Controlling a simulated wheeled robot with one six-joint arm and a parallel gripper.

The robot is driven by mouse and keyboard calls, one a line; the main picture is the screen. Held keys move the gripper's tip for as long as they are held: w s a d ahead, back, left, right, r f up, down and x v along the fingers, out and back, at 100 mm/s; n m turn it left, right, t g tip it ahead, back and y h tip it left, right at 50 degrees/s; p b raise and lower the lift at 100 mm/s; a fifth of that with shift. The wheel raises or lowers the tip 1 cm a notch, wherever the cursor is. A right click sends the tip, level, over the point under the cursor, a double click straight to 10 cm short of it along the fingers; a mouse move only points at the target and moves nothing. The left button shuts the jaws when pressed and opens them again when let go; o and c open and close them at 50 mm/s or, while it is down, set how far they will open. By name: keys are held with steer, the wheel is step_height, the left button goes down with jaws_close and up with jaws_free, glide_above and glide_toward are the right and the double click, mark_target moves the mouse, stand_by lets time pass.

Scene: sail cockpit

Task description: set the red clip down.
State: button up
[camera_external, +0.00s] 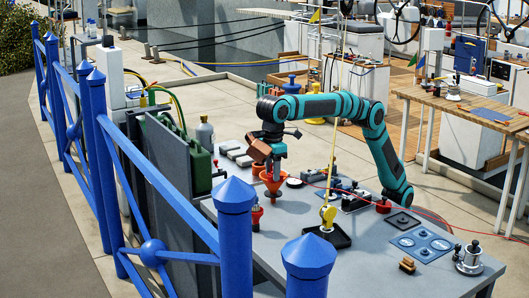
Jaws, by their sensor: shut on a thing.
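My gripper (274,166) points down at the end of the teal arm, over the left part of the grey table (300,240). It is shut on a small orange-red thing at its tips, which I take to be the red clip (272,182). The clip is wide at the top and narrow below. It looks just above or at the table top; I cannot tell whether it touches. The fingertips are too small to make out clearly.
A yellow upright (328,212) on a dark tray, a blue panel (425,244), a red cup (383,206) and a metal pot (469,258) stand on the table. A small red item (257,213) is at the left edge. A blue railing (160,190) runs in front.

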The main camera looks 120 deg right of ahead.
steer(key=s+a, duration=2.6)
steer(key=s, duration=0.1)
steer(key=shift+n, duration=0.4)
steer(key=f, duration=1.1)
steer(key=shift+s+a+f, duration=0.1)
steer(key=shift+a+f, duration=0.15)
steer(key=shift+f, duration=2.3)
steer(key=o, duration=1)
steer(key=shift+f, duration=0.1)
steer(key=shift+c, duration=0.2)
